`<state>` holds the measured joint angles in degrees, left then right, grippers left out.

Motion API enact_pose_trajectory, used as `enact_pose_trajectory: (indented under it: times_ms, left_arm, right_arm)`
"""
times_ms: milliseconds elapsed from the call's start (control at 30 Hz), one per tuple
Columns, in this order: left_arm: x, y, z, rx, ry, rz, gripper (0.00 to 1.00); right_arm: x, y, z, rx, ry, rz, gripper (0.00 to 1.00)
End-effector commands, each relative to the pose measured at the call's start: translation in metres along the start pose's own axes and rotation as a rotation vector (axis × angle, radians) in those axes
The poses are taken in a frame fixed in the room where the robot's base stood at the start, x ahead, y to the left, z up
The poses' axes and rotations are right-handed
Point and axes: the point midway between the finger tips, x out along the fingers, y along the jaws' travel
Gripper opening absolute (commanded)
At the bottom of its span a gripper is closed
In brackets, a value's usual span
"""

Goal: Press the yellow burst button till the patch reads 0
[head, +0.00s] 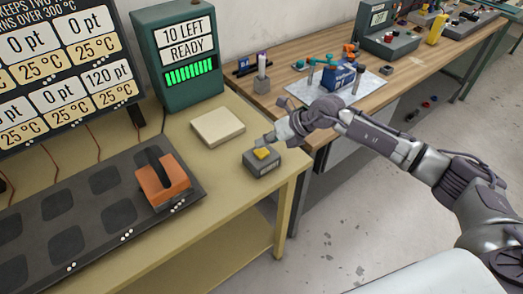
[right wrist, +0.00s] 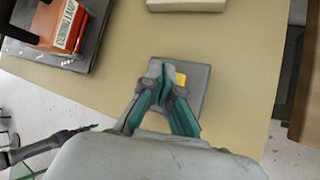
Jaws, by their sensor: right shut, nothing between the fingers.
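The yellow button (head: 265,153) sits on a small grey box (head: 263,167) near the right edge of the tan bench. My right gripper (head: 269,138) is shut and empty, just above and behind the button in the head view. In the right wrist view, its closed fingertips (right wrist: 160,73) overlap the box (right wrist: 196,78), and the yellow button (right wrist: 180,80) shows just right of them. I cannot tell whether they touch it. A green display (head: 187,50) reads "10 LEFT READY". A dark arm, apparently my left, shows small in the right wrist view; its gripper (right wrist: 88,129) is unclear.
An orange block with a black handle (head: 163,187) stands on a dark mat (head: 105,250) with several pads. A board (head: 62,60) shows 0 pt, 120 pt and 25 °C readings. A wooden bench (head: 285,85) adjoins at right.

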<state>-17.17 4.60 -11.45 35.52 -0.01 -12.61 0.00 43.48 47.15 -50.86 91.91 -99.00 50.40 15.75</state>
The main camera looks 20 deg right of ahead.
Motion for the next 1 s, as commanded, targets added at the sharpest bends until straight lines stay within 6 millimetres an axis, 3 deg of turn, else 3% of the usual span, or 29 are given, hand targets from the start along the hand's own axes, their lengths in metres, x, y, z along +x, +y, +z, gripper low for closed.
enact_pose_trajectory:
  times_ms: [1000]
  left_arm:
    - [0.0076, 0.0003, 0.0006, 0.000, 0.000, 0.000, 0.48]
  right_arm:
    - [0.0079, -0.0057, -0.0059, 0.000, 0.000, 0.000, 0.00]
